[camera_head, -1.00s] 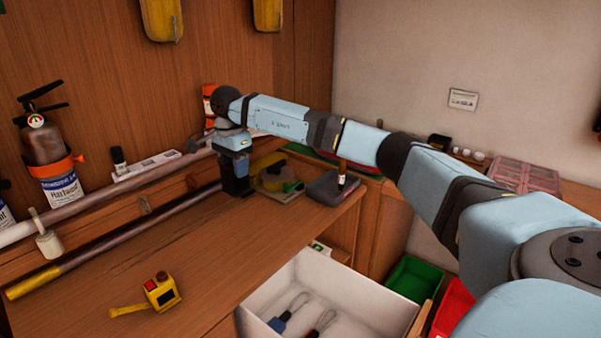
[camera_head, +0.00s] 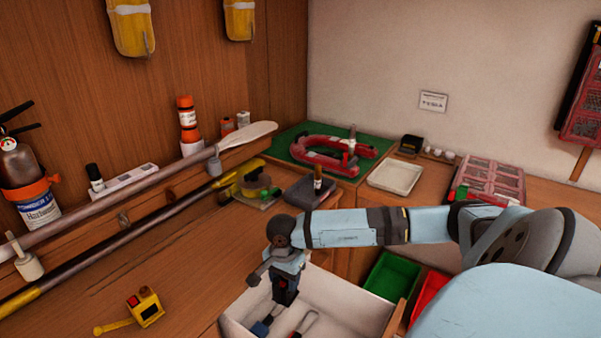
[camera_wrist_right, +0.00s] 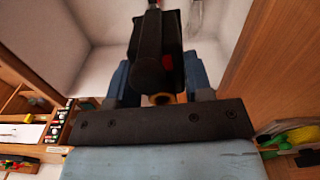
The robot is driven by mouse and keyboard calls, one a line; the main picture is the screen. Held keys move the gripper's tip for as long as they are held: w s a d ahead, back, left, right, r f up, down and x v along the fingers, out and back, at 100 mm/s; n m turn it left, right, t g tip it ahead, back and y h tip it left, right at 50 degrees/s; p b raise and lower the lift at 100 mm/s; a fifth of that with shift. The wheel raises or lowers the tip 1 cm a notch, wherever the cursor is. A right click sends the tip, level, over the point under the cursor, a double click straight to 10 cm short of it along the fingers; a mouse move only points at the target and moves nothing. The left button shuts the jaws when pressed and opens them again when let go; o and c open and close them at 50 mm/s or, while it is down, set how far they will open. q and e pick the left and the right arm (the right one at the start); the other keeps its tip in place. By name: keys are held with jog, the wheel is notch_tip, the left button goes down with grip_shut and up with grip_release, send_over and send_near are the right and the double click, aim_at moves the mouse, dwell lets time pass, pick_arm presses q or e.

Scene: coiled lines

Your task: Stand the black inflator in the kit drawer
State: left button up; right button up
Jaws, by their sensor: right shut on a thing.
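My right gripper (camera_head: 286,284) is over the left part of the open white kit drawer (camera_head: 352,306), pointing down. In the right wrist view it is shut on the black inflator (camera_wrist_right: 150,48), a dark elongated body between the blue fingers (camera_wrist_right: 157,82) with a small red mark on its side. The pale drawer walls (camera_wrist_right: 95,60) show beyond it. I cannot tell whether the inflator's lower end touches the drawer floor. A blue-handled tool (camera_head: 263,327) and a red-handled tool (camera_head: 304,324) lie in the drawer, close to the gripper. My left gripper is not in view.
A yellow tape-like tool (camera_head: 146,308) lies on the bench at the front left. A green bin (camera_head: 388,276) and a red bin (camera_head: 428,292) stand right of the drawer. A grey block (camera_head: 308,193) sits on the bench behind. The drawer's right part looks clear.

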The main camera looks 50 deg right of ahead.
jog(key=s+d+f+m+p, duration=0.1)
jog(key=s+d+f+p, duration=0.15)
jog(key=s, duration=1.25)
jog(key=f, duration=1.2)
jog(key=s+f, duration=0.1)
jog(key=f, duration=0.6)
jog(key=shift+f+b, duration=0.1)
jog(key=shift+b, duration=0.3)
jog(key=shift+f, duration=0.4)
jog(key=shift+f, duration=0.1)
jog(key=o, duration=1)
jog(key=shift+s, duration=0.1)
